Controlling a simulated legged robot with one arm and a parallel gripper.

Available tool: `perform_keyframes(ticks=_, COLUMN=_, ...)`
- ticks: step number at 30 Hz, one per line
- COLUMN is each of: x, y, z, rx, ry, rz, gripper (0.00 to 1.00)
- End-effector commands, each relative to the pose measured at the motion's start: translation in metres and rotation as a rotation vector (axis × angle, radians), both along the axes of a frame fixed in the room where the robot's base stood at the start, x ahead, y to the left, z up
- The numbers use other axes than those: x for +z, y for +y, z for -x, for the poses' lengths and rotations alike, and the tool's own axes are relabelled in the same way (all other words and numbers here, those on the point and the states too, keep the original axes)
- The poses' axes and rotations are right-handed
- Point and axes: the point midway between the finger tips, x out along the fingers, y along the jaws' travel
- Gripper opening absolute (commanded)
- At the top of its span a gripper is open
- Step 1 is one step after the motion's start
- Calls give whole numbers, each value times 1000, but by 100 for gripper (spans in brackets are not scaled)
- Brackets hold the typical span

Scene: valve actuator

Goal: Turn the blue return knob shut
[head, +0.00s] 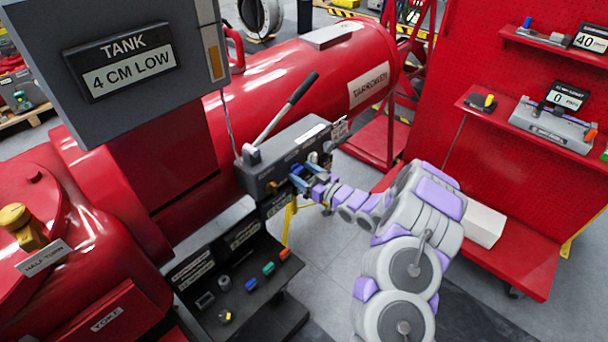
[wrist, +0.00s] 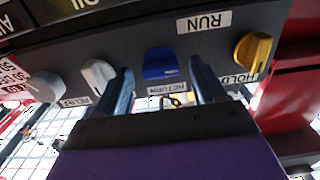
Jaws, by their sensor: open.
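The blue return knob (wrist: 160,65) sits on the dark face of the valve block, in the upper middle of the wrist view. Its RETURN label reads upside down there. My gripper (wrist: 163,80) is open, with one finger on each side of the knob. A gap shows between the knob and each finger. I cannot tell how far the fingertips reach past the knob's front. In the head view my gripper (head: 306,184) is at the right end of the block (head: 285,160), where the fingers and arm crowd the knob.
A yellow knob (wrist: 254,51) by a HOLD label and a white knob (wrist: 98,74) flank the blue one; a grey knob (wrist: 45,86) is farther left. A hand lever (head: 285,108) rises from the block. A lower panel (head: 240,275) with coloured parts stands below. A red shelf rack (head: 520,130) is at right.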

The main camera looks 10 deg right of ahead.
Motion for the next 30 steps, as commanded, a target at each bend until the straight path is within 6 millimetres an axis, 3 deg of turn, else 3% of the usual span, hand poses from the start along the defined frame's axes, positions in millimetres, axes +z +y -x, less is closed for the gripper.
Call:
perform_keyframes(ticks=3, x=0, y=0, z=0, rx=0, ry=0, rz=0, gripper=68)
perform_keyframes(ticks=20, x=0, y=0, z=0, rx=-1, ry=0, rz=0, gripper=15)
perform_keyframes(ticks=30, x=0, y=-1, z=0, rx=-2, ry=34, rz=-40, gripper=14)
